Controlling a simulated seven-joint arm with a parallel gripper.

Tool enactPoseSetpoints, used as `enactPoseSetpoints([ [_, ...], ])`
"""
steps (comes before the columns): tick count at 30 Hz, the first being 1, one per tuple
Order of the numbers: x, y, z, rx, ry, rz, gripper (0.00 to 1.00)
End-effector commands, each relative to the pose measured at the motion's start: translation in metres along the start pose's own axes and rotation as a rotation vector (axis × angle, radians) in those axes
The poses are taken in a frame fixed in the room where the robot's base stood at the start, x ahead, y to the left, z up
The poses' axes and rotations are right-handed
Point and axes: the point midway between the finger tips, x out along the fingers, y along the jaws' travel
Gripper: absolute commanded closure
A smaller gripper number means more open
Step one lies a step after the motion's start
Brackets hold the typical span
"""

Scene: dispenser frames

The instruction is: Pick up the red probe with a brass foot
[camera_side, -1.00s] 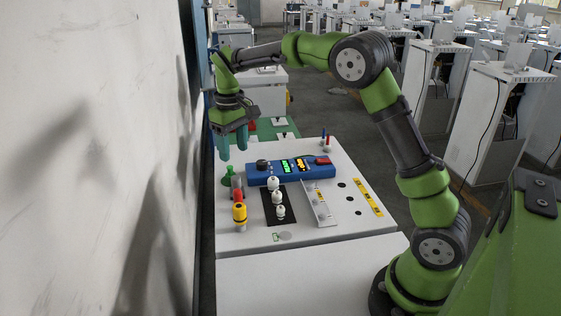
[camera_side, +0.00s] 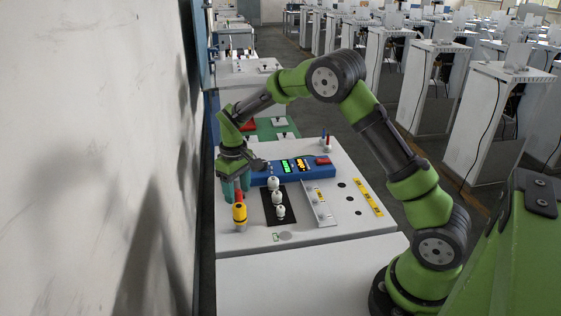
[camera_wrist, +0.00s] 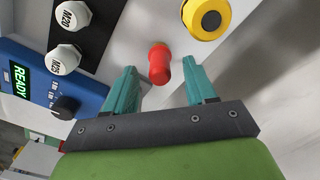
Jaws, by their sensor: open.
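The red probe (camera_wrist: 159,62) stands on the white console top. In the side view only a bit of the red probe (camera_side: 239,196) shows beside the fingers. My gripper (camera_side: 236,194) is open, low over the console's left side, with its teal fingers pointing down. The wrist view also shows my gripper (camera_wrist: 160,68) with both fingers apart and nothing held.
A yellow knob-like piece (camera_side: 239,213) stands close in front. White labelled knobs (camera_side: 274,184) sit on a black strip to the right. A blue display unit (camera_side: 305,168) lies just behind. Thin red and blue pieces (camera_side: 326,141) stand at the back. A wall is at left.

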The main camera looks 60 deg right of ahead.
Motion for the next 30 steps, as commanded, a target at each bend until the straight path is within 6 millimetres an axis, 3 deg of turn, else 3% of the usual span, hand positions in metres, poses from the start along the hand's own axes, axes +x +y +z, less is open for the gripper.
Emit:
enactPoseSetpoints([
  [6, 0.029, 0.001, -0.001, -0.001, -0.001, 0.000, 0.44],
  [14, 0.031, 0.001, -0.001, 0.000, 0.000, 0.000, 0.44],
  [25, 0.031, 0.001, -0.001, -0.001, 0.001, 0.001, 0.98],
  [30, 0.031, 0.001, -0.002, -0.001, 0.002, 0.001, 1.00],
])
